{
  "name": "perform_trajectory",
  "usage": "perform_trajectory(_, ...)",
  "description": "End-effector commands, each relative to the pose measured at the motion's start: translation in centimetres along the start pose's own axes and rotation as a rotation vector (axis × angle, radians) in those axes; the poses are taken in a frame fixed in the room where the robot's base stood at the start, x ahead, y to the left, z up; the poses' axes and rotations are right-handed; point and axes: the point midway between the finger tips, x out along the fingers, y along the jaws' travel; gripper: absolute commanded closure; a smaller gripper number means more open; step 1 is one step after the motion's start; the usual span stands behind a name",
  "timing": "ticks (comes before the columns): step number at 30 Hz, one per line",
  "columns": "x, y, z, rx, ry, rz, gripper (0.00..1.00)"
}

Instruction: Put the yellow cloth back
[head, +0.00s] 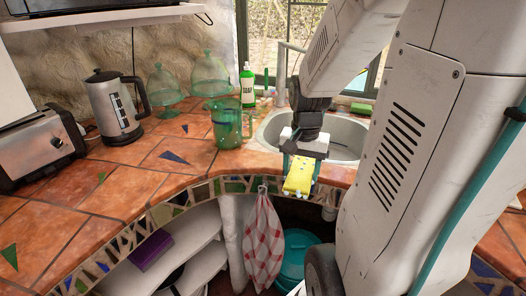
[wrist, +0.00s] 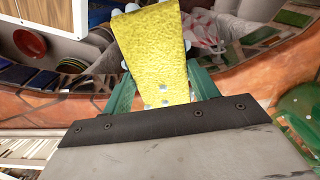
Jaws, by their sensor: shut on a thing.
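The yellow cloth (head: 299,175) is held in my gripper (head: 298,188), in front of the sink near the counter's tiled front edge. In the wrist view the cloth (wrist: 158,52) stretches out as a flat yellow piece between the two green fingers of my gripper (wrist: 157,75). The gripper is shut on it. The cloth's far end is clear of the fingers, and it appears to be in the air. Part of its near end is hidden by the gripper.
The sink (head: 345,137) is behind the gripper. A green glass jug (head: 227,128), a soap bottle (head: 247,85), glass domes (head: 209,75), a kettle (head: 112,108) and a toaster (head: 38,145) stand on the counter. A checked towel (head: 264,240) hangs below. Bare tiles lie left of the jug.

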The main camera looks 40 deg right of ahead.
Motion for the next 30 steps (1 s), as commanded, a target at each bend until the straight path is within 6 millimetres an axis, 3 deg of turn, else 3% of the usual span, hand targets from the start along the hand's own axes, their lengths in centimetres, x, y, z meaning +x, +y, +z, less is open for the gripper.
perform_trajectory(6, 0.7, -3.6, -4.8, -0.002, -0.003, 0.002, 0.62)
perform_trajectory(12, 1.0, -6.0, -8.1, -0.002, -0.001, 0.001, 0.62)
perform_trajectory(20, 1.2, -7.3, -9.7, -0.004, 0.000, 0.000, 0.62)
perform_trajectory(27, 4.5, -7.3, -9.7, -0.003, -0.003, 0.001, 0.62)
perform_trajectory(30, 4.7, -7.3, -9.7, -0.003, 0.000, 0.000, 0.62)
